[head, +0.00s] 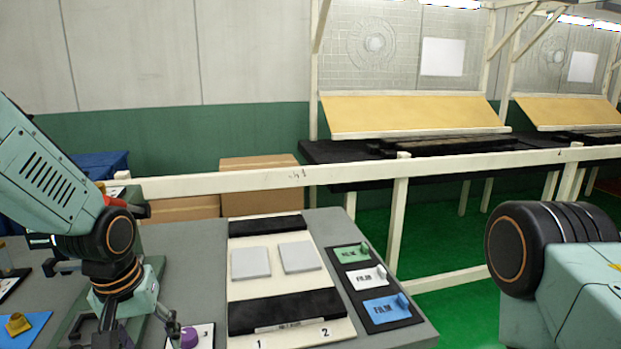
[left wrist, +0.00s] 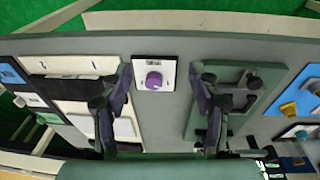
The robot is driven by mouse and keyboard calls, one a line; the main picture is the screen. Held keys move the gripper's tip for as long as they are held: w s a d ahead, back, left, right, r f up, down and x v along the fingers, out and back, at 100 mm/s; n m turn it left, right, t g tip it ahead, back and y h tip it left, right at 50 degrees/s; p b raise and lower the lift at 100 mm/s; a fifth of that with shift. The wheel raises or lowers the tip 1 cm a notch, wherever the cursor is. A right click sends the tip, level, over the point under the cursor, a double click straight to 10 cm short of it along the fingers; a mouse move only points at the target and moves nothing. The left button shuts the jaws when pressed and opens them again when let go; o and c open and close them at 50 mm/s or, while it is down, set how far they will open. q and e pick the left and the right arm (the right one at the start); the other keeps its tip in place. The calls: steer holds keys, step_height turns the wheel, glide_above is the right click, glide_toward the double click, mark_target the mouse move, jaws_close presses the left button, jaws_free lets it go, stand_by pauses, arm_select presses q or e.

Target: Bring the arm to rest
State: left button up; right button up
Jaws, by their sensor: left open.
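My left gripper (head: 122,330) points down over the grey table (head: 190,245) in the head view, at the lower left. In the left wrist view its two fingers (left wrist: 160,80) stand wide apart with nothing between them. A purple knob (head: 189,337) on a white plate lies just to the right of the gripper. It also shows in the left wrist view (left wrist: 154,81), ahead between the fingertips and apart from them. Of my right arm only a teal link shows at the right edge of the head view; its gripper is out of view.
A cream board (head: 290,262) with two grey squares and black bars lies on the table. Beside it, a black panel (head: 358,257) holds green, white and blue film pieces. A green tray (left wrist: 226,90) and a yellow piece (head: 17,325) lie leftward. A cream rail (head: 260,180) runs behind.

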arm_select(q)
steer(key=s+d+f+m+t+b, duration=0.1)
steer(key=s+d+f+t+b, duration=0.1)
steer(key=f, duration=0.6)
steer(key=s+d+f+m+t+b, duration=0.1)
steer(key=s+f+b, duration=0.15)
steer(key=f, duration=0.55)
steer(key=s+f+g+b, duration=0.4)
steer(key=s+f+b, duration=0.3)
steer(key=s+f, duration=1.3)
steer(key=s, duration=0.2)
steer(key=shift+s+d+g, duration=0.2)
steer(key=shift+s+g, duration=0.1)
steer(key=shift+s, duration=0.1)
steer(key=shift+s, duration=0.1)
